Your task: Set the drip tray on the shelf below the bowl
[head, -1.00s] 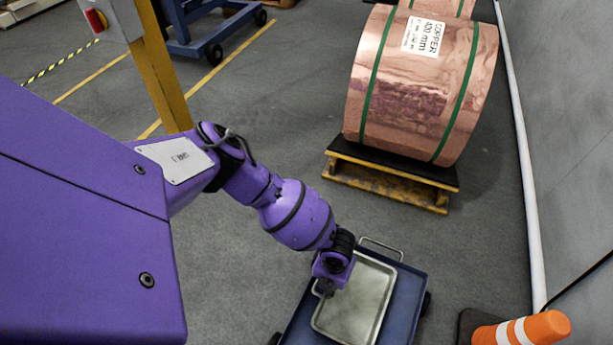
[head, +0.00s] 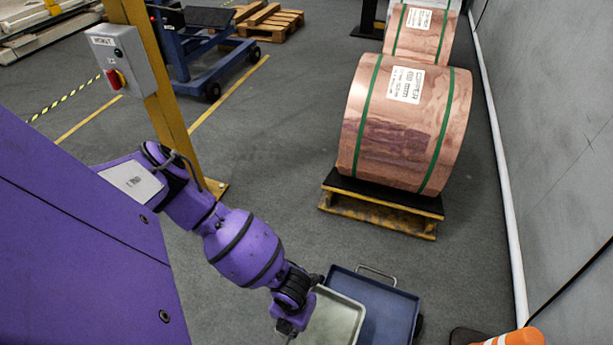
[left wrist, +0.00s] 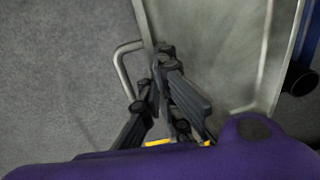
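The drip tray, a shallow grey metal tray (head: 338,316), is at the bottom of the head view, overlapping the left part of a blue cart. My left gripper (head: 290,330) is at its left edge. In the left wrist view the tray (left wrist: 215,45) fills the upper right, with a wire handle (left wrist: 121,65) at its side. The gripper's dark fingers (left wrist: 160,78) are closed at the rim beside this handle; the exact contact is partly hidden. I cannot tell whether the tray's underside is clear of the cart. No bowl or shelf is identifiable. My right gripper is out of view.
The blue cart (head: 390,308) has a bare top right of the tray. Copper coils (head: 404,125) sit on a yellow pallet (head: 375,210) beyond it. A yellow post (head: 160,80) with a switch box (head: 119,62) stands left. An orange cone (head: 522,337) lies lower right. Grey floor is open between.

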